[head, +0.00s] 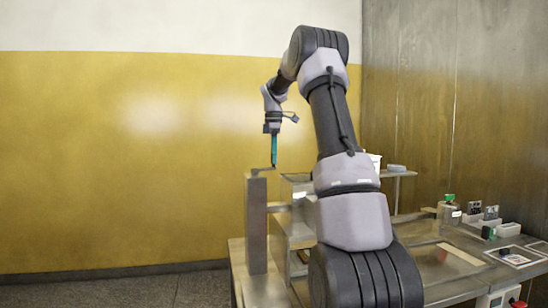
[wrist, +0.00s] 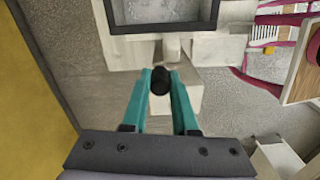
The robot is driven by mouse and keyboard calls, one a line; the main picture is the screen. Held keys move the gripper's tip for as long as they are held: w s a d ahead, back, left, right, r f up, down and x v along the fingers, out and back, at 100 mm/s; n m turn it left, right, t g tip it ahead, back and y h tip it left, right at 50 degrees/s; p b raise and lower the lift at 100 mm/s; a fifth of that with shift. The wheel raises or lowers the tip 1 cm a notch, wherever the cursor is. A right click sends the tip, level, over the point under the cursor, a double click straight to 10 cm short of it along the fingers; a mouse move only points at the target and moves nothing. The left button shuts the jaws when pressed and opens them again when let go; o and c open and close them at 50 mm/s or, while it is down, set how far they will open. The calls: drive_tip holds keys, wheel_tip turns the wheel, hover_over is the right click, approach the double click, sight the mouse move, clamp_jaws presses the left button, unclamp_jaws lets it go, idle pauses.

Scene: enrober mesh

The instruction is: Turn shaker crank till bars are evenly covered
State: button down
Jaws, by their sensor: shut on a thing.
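My gripper (head: 274,163) points down with its teal fingers above a grey metal post (head: 256,225). In the wrist view the fingers (wrist: 160,82) are closed on the black knob (wrist: 160,80) of the shaker crank. A thin crank arm (head: 261,170) shows at the top of the post in the head view. A dark-framed mesh tray (wrist: 212,22) lies just beyond the knob in the wrist view, with a speckled grey surface inside. I cannot make out the bars or how evenly they are covered. My arm hides much of the machine in the head view.
A steel table (head: 440,268) extends to the right, with small containers, a green-topped jar (head: 449,212) and papers (head: 516,256) on it. A red button (head: 518,304) is at the front right. A yellow wall (head: 120,160) stands behind.

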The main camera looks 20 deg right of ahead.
drive_tip(key=c, duration=0.7)
unclamp_jaws()
wheel_tip(320, 180, up, 10)
drive_tip(key=shift+r, duration=0.4)
